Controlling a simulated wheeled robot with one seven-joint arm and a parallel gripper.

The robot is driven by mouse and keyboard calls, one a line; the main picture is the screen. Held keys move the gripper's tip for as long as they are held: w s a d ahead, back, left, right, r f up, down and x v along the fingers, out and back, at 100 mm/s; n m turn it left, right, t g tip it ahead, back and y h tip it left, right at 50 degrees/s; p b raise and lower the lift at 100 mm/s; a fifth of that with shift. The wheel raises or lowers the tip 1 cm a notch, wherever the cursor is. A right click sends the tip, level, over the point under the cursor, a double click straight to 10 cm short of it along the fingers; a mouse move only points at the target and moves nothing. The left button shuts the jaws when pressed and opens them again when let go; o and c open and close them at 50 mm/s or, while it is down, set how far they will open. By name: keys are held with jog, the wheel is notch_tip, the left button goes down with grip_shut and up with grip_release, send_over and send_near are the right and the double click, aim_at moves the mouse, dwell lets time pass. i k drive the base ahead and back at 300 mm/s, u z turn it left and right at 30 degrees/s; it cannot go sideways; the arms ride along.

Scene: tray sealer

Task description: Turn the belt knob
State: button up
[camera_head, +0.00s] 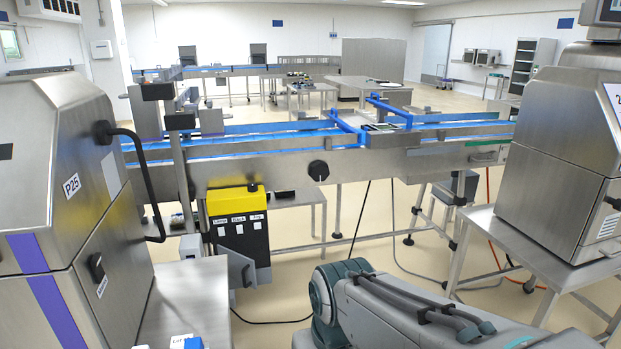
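The belt knob (318,171) is a black, lobed knob on the near side of the steel conveyor (270,171), a little right of the picture's middle. It carries a light mark on its face. My arm (400,310) reaches in from the lower right, with its grey and teal links low in front of the conveyor. My gripper is not visible in this view. No part of my arm that shows touches the knob.
A steel machine marked P25 (65,200) with a black handle stands at left. A yellow-topped black box (238,222) hangs below the conveyor, left of the knob. Another steel machine (562,150) stands on a table at right. Cables lie on the floor.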

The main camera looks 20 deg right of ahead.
aim_at(320, 172)
jog(key=z, duration=0.4)
jog(key=k, duration=0.5)
jog(key=z, duration=0.9)
jog(key=i, duration=1.2)
jog(key=u, duration=0.55)
jog(key=i, duration=0.9)
jog(key=u, duration=1.25)
jog(key=i, duration=0.2)
jog(key=u, duration=0.05)
